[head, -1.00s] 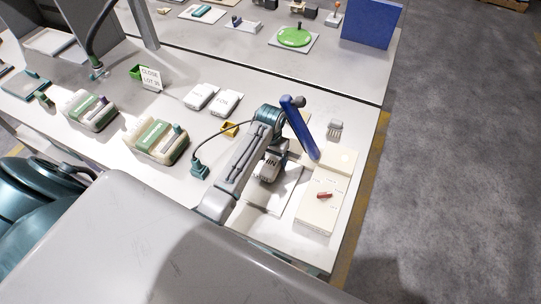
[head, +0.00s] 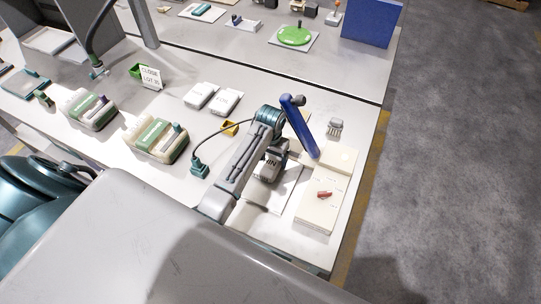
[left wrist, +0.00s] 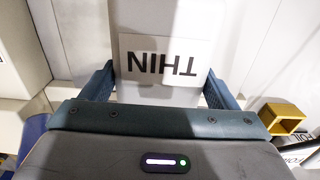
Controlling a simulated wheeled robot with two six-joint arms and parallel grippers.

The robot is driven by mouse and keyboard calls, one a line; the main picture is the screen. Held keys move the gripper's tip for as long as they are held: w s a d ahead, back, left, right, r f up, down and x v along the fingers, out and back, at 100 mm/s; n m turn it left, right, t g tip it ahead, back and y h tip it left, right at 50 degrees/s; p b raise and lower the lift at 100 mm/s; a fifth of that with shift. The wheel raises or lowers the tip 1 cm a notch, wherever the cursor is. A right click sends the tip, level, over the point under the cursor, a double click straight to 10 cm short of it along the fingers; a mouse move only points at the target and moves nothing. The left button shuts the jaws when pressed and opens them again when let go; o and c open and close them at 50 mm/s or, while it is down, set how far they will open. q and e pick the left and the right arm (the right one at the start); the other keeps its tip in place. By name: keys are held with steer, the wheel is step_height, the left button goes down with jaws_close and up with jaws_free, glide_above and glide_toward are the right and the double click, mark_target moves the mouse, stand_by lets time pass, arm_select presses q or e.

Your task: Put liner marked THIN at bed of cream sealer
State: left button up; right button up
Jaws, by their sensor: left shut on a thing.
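A white liner marked THIN (head: 267,171) shows in the head view beneath my left arm, beside the cream sealer. In the left wrist view the liner's label (left wrist: 165,64) reads upside down. My left gripper (left wrist: 160,88) has one blue-grey finger on each side of this liner and is shut on it. In the head view the arm partly hides the left gripper (head: 277,150) and the liner. The cream sealer (head: 315,213) is just right of the liner, with a small red handle on top. I cannot tell how far the liner is above the surface. My right gripper is not in view.
Two white packs (head: 225,101) lie left of the arm, near a yellow holder (head: 229,128). A CLOSE LOT sign (head: 151,78) and two green-and-cream units (head: 158,139) stand farther left. A grey brush-like piece (head: 335,127) is behind the sealer. The table's right edge is close to the sealer.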

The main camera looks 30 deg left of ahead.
arm_select(q)
steer(key=shift+f, duration=0.2)
steer(key=o, duration=0.9)
steer(key=shift+c, duration=0.2)
steer(key=shift+o, duration=0.8)
steer(key=shift+r, duration=0.55)
step_height(320, 180, up, 6)
steer(key=b, duration=0.2)
steer(key=shift+r+b, duration=0.2)
steer(key=shift+b, duration=0.1)
step_height(320, 180, up, 2)
steer(key=shift+r+p, duration=0.1)
steer(key=shift+p, duration=0.4)
steer(key=shift+r+p, duration=0.35)
steer(key=shift+r, duration=0.25)
